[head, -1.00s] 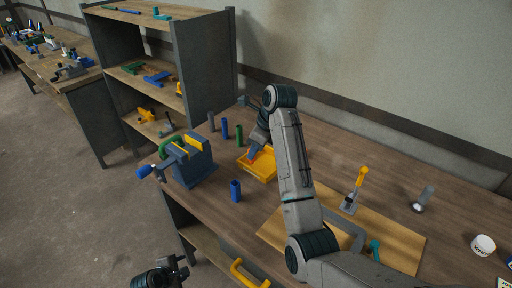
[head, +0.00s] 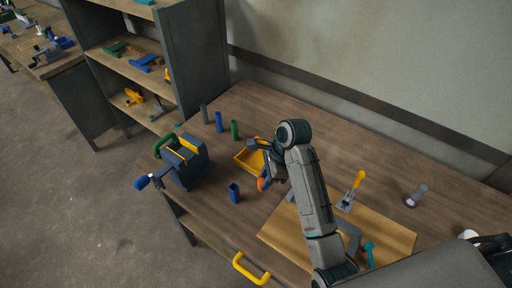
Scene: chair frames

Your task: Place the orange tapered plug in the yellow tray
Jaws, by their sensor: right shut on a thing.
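The orange tapered plug (head: 261,184) shows as a small orange piece at the tip of my right gripper (head: 266,180). The gripper is shut on it, and its fingers and wrist hide most of the plug. The yellow tray (head: 243,161) lies on the bench just behind and to the left of the gripper. My right arm covers the tray's right part. The plug appears outside the tray, on its near side; its height above the bench is hard to tell. My left gripper is not in view.
A blue vise (head: 188,165) stands at the bench's left edge. A blue holder (head: 234,193) stands near the gripper. Grey, blue and green cylinders (head: 235,130) stand behind. A wooden board (head: 287,235) with a yellow-handled clamp (head: 357,181) lies to the right.

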